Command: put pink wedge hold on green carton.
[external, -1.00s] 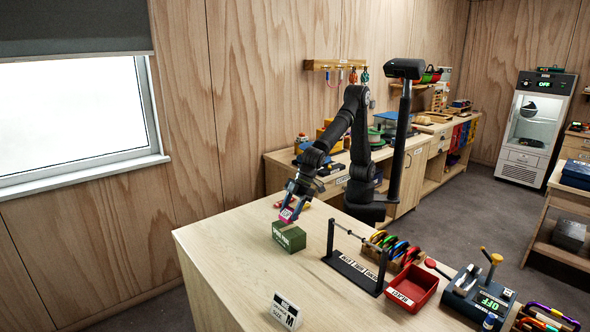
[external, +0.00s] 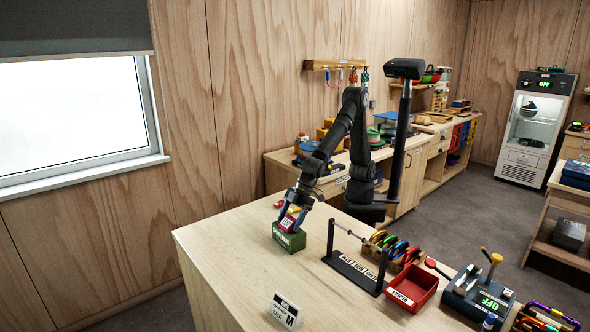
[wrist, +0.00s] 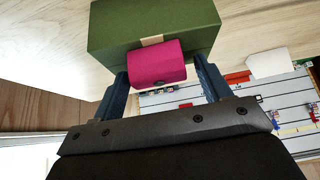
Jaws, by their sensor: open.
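The green carton (external: 290,239) stands upright on the near bench top. It also shows in the wrist view (wrist: 110,38). The pink wedge hold (external: 287,224) is at the top of the carton in the external view. My gripper (wrist: 160,68) is open around the hold, with a small gap at the right finger. In the external view my gripper (external: 290,217) is just above the carton. The contact under the hold is hidden.
A black rack with a bar (external: 352,268) stands right of the carton. A size sign (external: 285,311) stands near the front. A red item (external: 278,204) lies behind my gripper. Bench left of the carton is clear.

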